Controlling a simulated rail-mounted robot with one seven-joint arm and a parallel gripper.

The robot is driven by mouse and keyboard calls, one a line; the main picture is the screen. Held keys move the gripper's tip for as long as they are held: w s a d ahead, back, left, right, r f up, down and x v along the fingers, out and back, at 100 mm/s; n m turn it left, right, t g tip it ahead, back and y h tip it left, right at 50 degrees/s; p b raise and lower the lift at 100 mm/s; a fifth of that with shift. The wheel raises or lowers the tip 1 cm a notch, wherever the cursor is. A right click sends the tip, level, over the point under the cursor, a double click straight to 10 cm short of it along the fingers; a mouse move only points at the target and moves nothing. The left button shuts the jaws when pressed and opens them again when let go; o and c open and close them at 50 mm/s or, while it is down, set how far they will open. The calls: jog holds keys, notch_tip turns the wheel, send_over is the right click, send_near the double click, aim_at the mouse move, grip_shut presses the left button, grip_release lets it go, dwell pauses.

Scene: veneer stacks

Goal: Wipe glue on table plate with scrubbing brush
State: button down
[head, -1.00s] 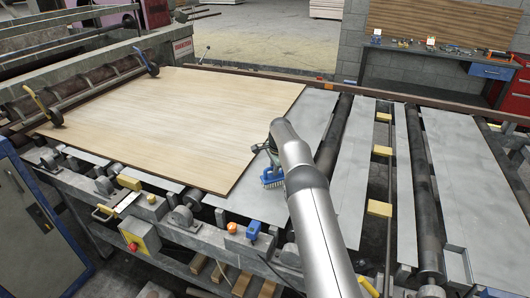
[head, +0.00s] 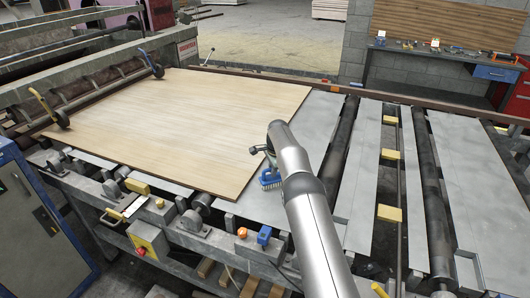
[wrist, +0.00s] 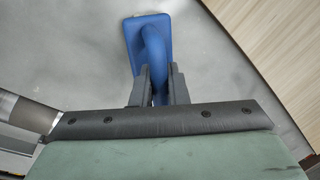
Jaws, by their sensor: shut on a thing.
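My gripper (head: 267,168) is shut on the handle of a blue scrubbing brush (head: 270,181) with pale bristles facing down. In the wrist view the two dark fingers (wrist: 154,82) clasp the blue brush (wrist: 149,38) handle. The brush is over the grey metal table plate (head: 314,115), close to the right edge of the wooden veneer sheet. The bristles are at or just above the plate; I cannot tell whether they touch. The grey plate also fills much of the wrist view (wrist: 75,55). No distinct glue patch shows; my arm hides part of the plate.
The veneer sheet (head: 190,120) lies left of the brush; its edge also shows in the wrist view (wrist: 275,40). A dark roller (head: 343,140) and gaps separate this plate from other plates on the right. A blue button (head: 264,235) stands at the front edge.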

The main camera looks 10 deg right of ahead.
jog(key=shift+w+a, duration=0.15)
jog(key=shift+a, duration=0.25)
notch_tip(320, 180, up, 4)
jog(key=shift+f+p, duration=0.2)
jog(key=shift+p, duration=0.6)
jog(key=shift+r+p, duration=0.35)
jog(key=shift+r, duration=2)
